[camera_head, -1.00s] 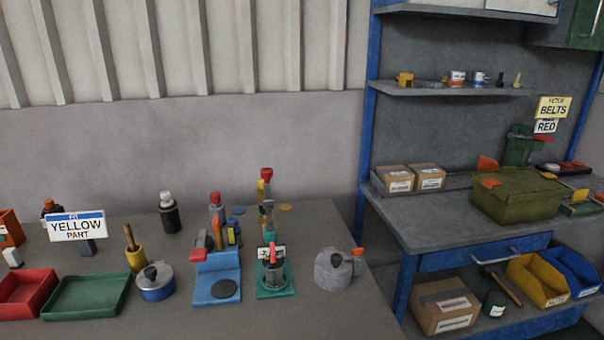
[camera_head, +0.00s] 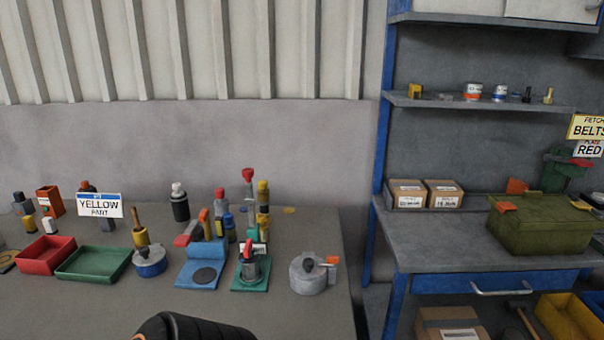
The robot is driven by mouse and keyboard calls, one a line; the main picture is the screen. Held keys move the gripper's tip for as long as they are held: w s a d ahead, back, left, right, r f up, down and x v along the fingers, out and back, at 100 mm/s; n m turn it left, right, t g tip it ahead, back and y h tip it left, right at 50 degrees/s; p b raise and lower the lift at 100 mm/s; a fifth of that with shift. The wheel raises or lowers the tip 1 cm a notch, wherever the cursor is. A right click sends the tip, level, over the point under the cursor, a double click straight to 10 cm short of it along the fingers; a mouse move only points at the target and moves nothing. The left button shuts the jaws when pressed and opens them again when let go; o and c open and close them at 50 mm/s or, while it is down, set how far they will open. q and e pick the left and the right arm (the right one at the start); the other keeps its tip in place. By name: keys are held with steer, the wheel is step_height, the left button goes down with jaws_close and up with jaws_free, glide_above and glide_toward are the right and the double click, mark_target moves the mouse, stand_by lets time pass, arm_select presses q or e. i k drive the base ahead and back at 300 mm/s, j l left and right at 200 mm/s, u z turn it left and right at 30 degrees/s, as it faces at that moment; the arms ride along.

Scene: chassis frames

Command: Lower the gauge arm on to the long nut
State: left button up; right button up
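A green base (camera_head: 250,287) stands on the left table, with a grey metal cylinder and a red-tipped upright part (camera_head: 246,247) on it. To its left is a blue plate (camera_head: 186,281) with a dark disc on it and a red-ended lever behind. I cannot tell which part is the gauge arm, and no long nut can be made out at this size. A dark rounded shape, probably part of my own arm, shows at the bottom edge. Neither gripper's fingers are in view.
A grey pot (camera_head: 309,279) with an orange tab is right of the green base. Left are a blue pot (camera_head: 149,265), a green tray (camera_head: 92,265) and a red tray (camera_head: 44,257). Several bottles stand behind. The table's front is mostly clear. A blue-framed shelf unit (camera_head: 384,150) stands right.

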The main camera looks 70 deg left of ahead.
mark_target(247, 172)
steer(key=i+l+z, duration=0.15)
steer(key=i, duration=0.4)
steer(key=i+l+z, duration=0.15)
steer(key=i+l, duration=0.15)
steer(key=i, duration=0.2)
steer(key=i+u, duration=0.2)
steer(key=u, duration=0.25)
steer(key=i+u, duration=0.2)
steer(key=u, duration=0.25)
steer(key=i+l+u, duration=0.15)
steer(key=u, duration=0.3)
steer(key=i+u, duration=0.1)
steer(key=u, duration=0.4)
steer(key=i+l+u, duration=0.1)
steer(key=u, duration=0.35)
steer(key=i+l+u, duration=0.1)
steer(key=u, duration=0.4)
steer(key=i+l+u, duration=0.1)
steer(key=u, duration=0.35)
steer(key=l+u, duration=0.1)
steer(key=u, duration=0.35)
steer(key=i+l+u, duration=0.1)
steer(key=u, duration=0.35)
steer(key=i+l+u, duration=0.1)
steer(key=u, duration=0.25)
steer(key=l+u, duration=0.4)
steer(key=i+l+u, duration=0.1)
steer(key=u, duration=0.25)
